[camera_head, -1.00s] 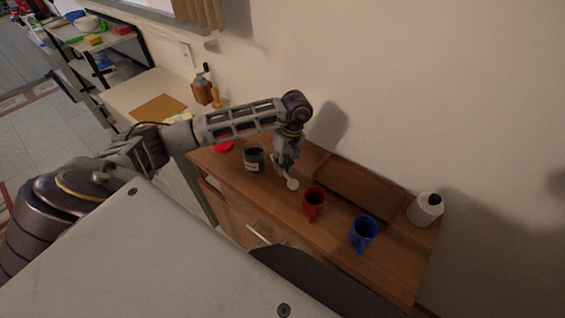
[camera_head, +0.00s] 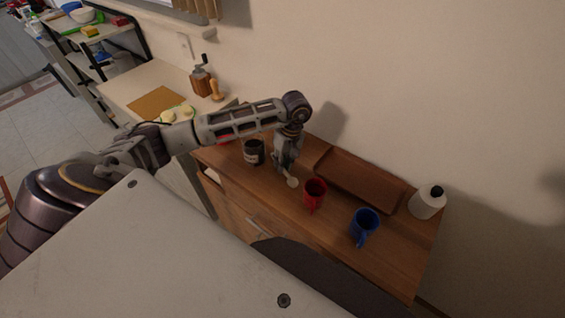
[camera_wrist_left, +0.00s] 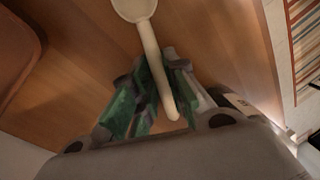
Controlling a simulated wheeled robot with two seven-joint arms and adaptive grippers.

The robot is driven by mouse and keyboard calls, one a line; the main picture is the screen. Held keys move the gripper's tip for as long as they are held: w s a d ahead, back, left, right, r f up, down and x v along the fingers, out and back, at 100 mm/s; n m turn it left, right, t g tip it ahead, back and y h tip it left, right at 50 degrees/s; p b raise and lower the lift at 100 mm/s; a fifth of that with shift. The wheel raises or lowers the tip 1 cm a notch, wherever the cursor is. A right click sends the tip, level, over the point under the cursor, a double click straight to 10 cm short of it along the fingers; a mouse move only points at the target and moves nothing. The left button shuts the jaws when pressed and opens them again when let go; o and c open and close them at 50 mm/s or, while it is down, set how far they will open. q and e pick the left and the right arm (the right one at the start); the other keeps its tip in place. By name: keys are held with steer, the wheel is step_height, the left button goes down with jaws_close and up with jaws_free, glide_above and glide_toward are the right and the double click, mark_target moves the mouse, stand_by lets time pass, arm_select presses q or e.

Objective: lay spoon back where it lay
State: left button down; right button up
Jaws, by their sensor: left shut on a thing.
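My left gripper (camera_head: 281,168) is shut on the handle of a pale spoon (camera_head: 292,182), over the wooden cabinet top (camera_head: 275,205). The spoon's bowl points away from the gripper, close to the left of the red mug. In the left wrist view the spoon (camera_wrist_left: 149,45) runs between the green-padded fingers (camera_wrist_left: 160,85), its bowl at the top edge and its handle end near the palm. Wood lies behind it; I cannot tell whether the spoon touches it. My right gripper is not in view.
A dark labelled jar (camera_head: 253,152) stands left of the gripper. A red mug (camera_head: 315,193), a blue mug (camera_head: 363,226), a brown tray (camera_head: 360,182) and a white bottle (camera_head: 427,203) stand to the right. A red item behind my arm is mostly hidden.

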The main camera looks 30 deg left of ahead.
arm_select(q)
steer(key=c, duration=1.3)
jaws_free()
steer(key=shift+c, duration=0.2)
step_height(320, 180, up, 12)
steer(key=w+d, duration=0.1)
steer(key=w, duration=0.1)
steer(key=shift+f, duration=0.1)
